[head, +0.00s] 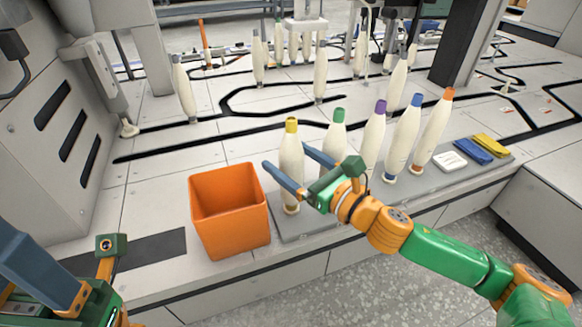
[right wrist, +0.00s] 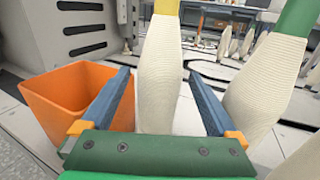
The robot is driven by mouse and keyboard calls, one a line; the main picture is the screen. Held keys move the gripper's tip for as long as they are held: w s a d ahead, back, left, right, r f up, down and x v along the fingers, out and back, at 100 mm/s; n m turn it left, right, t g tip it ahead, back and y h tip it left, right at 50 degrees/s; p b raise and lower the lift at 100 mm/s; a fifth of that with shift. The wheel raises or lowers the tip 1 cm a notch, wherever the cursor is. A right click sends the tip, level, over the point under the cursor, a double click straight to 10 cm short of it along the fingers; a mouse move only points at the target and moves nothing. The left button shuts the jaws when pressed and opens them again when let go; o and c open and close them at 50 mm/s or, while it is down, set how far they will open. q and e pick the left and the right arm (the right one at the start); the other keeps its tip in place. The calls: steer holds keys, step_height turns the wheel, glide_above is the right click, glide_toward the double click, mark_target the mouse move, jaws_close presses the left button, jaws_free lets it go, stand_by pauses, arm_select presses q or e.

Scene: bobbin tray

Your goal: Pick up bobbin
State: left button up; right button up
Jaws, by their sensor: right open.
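A row of cream bobbins with coloured tops stands upright on a grey tray (head: 288,229). The yellow-topped bobbin (head: 291,155) is at the left end, and the green-topped bobbin (head: 335,137) is beside it. My right gripper (head: 286,165) is open, with its two blue fingers either side of the yellow-topped bobbin. In the right wrist view the yellow-topped bobbin (right wrist: 158,70) stands between the open fingers, and the green-topped bobbin (right wrist: 265,85) is outside the right finger. Purple-, blue- and orange-topped bobbins (head: 373,132) stand farther right. My left gripper (head: 60,285) is partly in view at the lower left; its fingertips are not clear.
An orange bin (head: 230,212) stands left of the tray, close to the yellow-topped bobbin. White, blue and yellow packets (head: 470,150) lie at the tray's right end. More bobbins stand on the black-lined table behind. A grey panel (head: 50,120) is at the left.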

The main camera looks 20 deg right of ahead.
steer(key=shift+x, duration=1.45)
